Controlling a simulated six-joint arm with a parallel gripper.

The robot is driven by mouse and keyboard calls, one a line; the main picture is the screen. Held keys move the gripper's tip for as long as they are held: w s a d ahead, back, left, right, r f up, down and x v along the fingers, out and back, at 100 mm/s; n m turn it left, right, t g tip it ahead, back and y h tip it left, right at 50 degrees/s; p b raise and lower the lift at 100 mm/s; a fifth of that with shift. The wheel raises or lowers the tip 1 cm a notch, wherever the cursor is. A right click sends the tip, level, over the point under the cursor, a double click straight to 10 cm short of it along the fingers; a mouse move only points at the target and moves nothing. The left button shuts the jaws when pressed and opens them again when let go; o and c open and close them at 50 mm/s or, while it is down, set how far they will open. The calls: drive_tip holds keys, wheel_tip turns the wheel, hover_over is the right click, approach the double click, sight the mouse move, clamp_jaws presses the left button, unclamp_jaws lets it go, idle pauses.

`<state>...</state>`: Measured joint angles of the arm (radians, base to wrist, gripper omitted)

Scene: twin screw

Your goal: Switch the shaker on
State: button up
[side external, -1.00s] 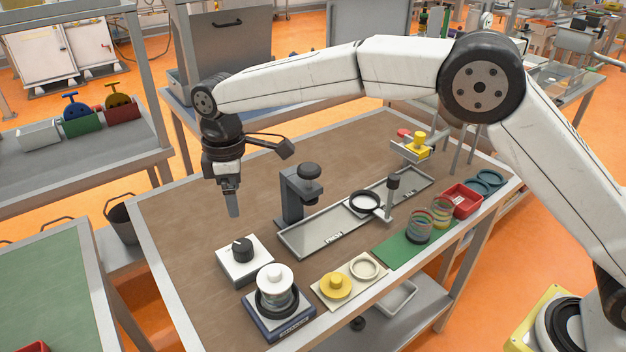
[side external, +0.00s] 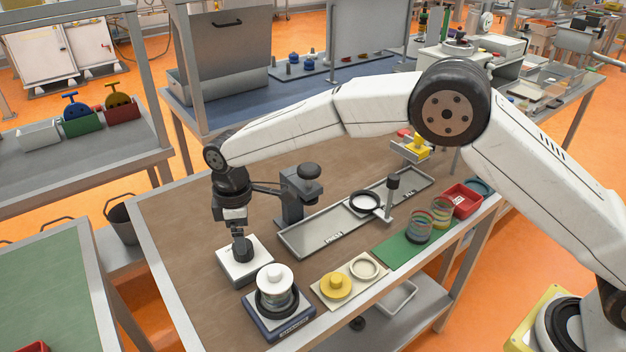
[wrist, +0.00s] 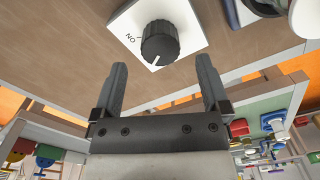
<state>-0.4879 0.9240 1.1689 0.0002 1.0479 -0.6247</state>
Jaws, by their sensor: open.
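A white control box (side external: 234,273) with a black knob (side external: 243,251) sits on the bench's near left part. In the wrist view the black knob (wrist: 160,43) has a white pointer mark on its lower edge, and the word ON is printed to its left, away from the mark. The shaker (side external: 282,321) has a dark blue base and carries a jar with a white lid (side external: 274,275), just right of the box. My gripper (side external: 240,236) points down just above the knob. In the wrist view its open, empty fingers (wrist: 162,75) lie either side of the knob's line; contact cannot be told.
A dark grey stand (side external: 290,205) and a long metal tray (side external: 305,239) lie right of the box. A beige plate (side external: 350,287) with a yellow piece is right of the shaker. Bare brown bench lies left of the box.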

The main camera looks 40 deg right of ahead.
drive_tip(key=shift+f, duration=2.25)
drive_tip(key=shift+c, duration=0.2)
drive_tip(key=c, duration=1.2)
drive_tip(key=shift+c, duration=0.2)
